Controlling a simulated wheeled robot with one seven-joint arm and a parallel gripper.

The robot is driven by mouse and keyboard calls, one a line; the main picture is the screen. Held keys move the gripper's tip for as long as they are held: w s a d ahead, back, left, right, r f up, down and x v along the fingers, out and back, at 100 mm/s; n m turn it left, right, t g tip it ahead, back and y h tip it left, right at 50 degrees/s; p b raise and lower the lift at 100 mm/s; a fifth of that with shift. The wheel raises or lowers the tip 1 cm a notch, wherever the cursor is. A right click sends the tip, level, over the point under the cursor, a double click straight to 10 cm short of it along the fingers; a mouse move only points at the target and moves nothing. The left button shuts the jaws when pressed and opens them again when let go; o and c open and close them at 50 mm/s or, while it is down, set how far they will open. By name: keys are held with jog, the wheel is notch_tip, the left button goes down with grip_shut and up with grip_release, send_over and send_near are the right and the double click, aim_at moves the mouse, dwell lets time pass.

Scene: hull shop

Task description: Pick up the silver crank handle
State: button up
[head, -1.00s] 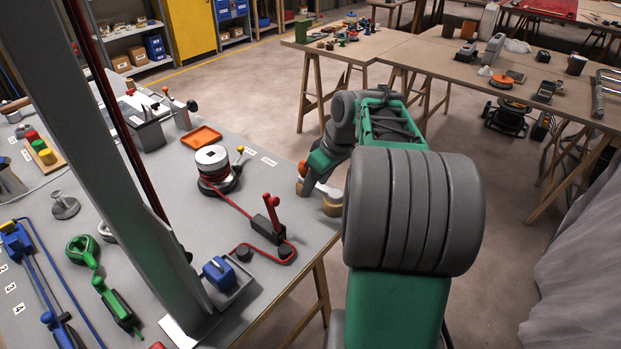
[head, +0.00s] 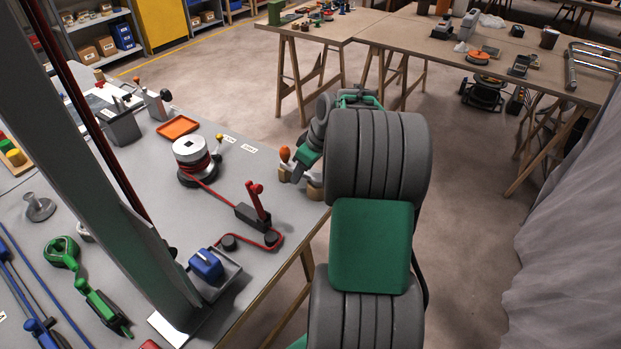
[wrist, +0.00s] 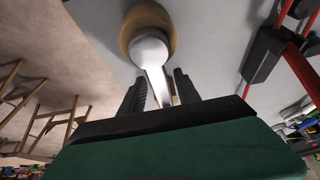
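The silver crank handle (wrist: 153,62) is at the top centre of the wrist view, above a round tan wooden piece (wrist: 148,20). Its bar reaches down between the two dark fingers of my gripper (wrist: 160,92). The fingers stand apart, one on each side of the bar, with slim gaps; I see no grip on it. In the head view the handle (head: 297,171) is at the right edge of the grey table, beside an orange knob (head: 284,154) and tan blocks. My green gripper (head: 307,158) is right over it, and my arm hides part of it.
On the grey table (head: 75,200), a cable spool (head: 192,155), a black block with a red lever (head: 256,207) and an orange tray (head: 178,127) stand left of the handle. A grey post (head: 105,165) crosses the left. Open floor lies right of the table.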

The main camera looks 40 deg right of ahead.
grip_shut()
jog(key=shift+r, duration=0.1)
dwell(0.6)
jog(key=shift+r, duration=0.55)
notch_tip(320, 180, up, 3)
jog(key=shift+s+f, duration=0.15)
jog(key=s+a+r, duration=0.5)
jog(key=s+r, duration=0.4)
jog(key=s, duration=0.3)
jog(key=shift+s+a, duration=0.2)
jog(key=shift+s, duration=0.1)
